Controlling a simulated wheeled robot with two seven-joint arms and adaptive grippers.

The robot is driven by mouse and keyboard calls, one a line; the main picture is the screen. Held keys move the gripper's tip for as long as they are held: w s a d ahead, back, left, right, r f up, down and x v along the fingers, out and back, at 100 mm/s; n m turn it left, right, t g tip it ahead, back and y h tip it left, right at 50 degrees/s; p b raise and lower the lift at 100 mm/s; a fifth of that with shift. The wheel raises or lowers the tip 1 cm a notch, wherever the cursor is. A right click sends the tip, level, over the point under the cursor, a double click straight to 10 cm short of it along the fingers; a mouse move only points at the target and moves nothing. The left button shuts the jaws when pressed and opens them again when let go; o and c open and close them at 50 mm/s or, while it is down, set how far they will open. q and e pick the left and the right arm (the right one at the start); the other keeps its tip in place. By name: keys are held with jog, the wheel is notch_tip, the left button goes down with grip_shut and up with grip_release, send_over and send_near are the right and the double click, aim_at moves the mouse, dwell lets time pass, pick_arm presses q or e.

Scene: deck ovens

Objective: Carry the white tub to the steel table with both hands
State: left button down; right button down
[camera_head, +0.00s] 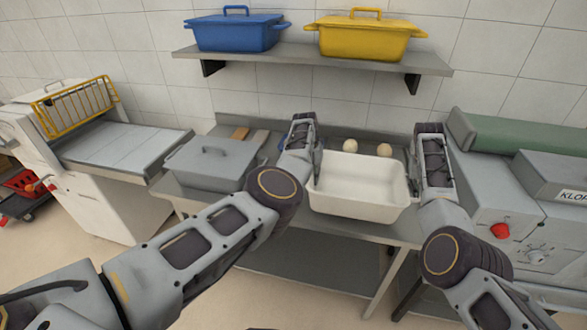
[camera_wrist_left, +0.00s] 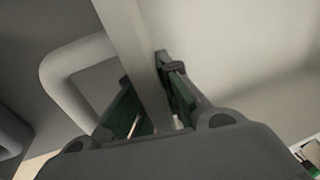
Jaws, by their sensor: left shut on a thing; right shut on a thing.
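The white tub (camera_head: 358,207) is upright at the front of the steel table (camera_head: 393,233), between my two grippers. From here I cannot tell whether it rests on the table or hangs just above it. My left gripper (camera_head: 314,166) is shut on the tub's left rim. In the left wrist view the left gripper (camera_wrist_left: 155,100) has a finger on each side of the pale rim (camera_wrist_left: 143,62). My right gripper (camera_head: 411,180) is shut on the tub's right rim, its fingertips partly hidden by its own arm.
A grey lidded pot (camera_head: 208,165) stands left of the tub on the table. Two pale round items (camera_head: 384,150) show behind the tub. A shelf (camera_head: 300,53) above holds a blue pot (camera_head: 234,33) and a yellow pot (camera_head: 362,39). A machine (camera_head: 497,195) stands close on the right.

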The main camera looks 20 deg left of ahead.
pick_arm(q)
jog(key=shift+d, duration=0.15)
pick_arm(e)
jog(key=shift+f, duration=0.1)
pick_arm(q)
jog(key=shift+f, duration=0.2)
pick_arm(e)
jog(key=shift+f, duration=0.15)
